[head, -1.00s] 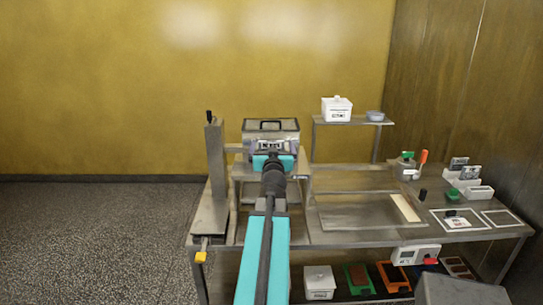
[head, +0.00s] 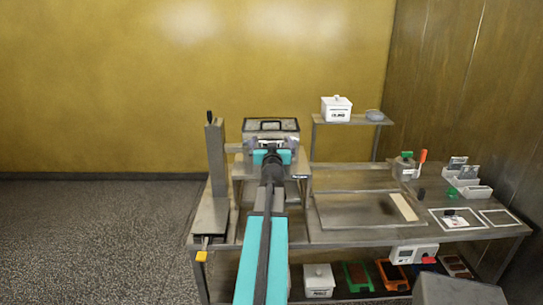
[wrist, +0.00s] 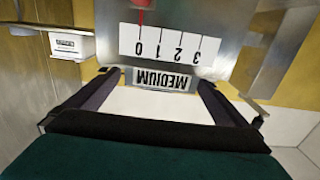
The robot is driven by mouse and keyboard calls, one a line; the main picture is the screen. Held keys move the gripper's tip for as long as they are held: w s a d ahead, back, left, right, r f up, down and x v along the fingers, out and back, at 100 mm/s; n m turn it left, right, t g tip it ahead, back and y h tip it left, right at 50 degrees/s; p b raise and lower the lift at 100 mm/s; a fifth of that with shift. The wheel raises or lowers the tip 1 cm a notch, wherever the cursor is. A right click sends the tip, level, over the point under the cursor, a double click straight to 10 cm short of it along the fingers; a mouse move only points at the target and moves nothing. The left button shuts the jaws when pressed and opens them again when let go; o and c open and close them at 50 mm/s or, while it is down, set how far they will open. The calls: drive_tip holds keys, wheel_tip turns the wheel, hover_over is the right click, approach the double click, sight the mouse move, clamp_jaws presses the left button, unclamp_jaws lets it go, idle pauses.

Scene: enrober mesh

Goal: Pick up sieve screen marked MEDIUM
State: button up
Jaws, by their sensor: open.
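The sieve screen marked MEDIUM (wrist: 162,80) shows in the wrist view as a grey tab, its lettering upside down. The tab lies between the tips of my gripper (wrist: 155,84), which is open, with a finger on each side. I cannot tell whether either finger touches it. There my gripper and arm hide the tab, and the rest of the screen cannot be made out.
A metal plate with a 0 to 3 scale (wrist: 168,45) and red pointer is beside the tab. A post (head: 216,155) stands left of the unit. A raised shelf (head: 350,121) holds a white lidded box (head: 336,109). The bench's right side holds small items.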

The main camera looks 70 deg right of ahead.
drive_tip(key=c, duration=1.5)
drive_tip(key=shift+o, duration=0.2)
wheel_tip(320, 180, up, 8)
drive_tip(key=shift+f+p, duration=0.1)
drive_tip(key=shift+p, duration=0.8)
drive_tip(key=shift+r, duration=1.1)
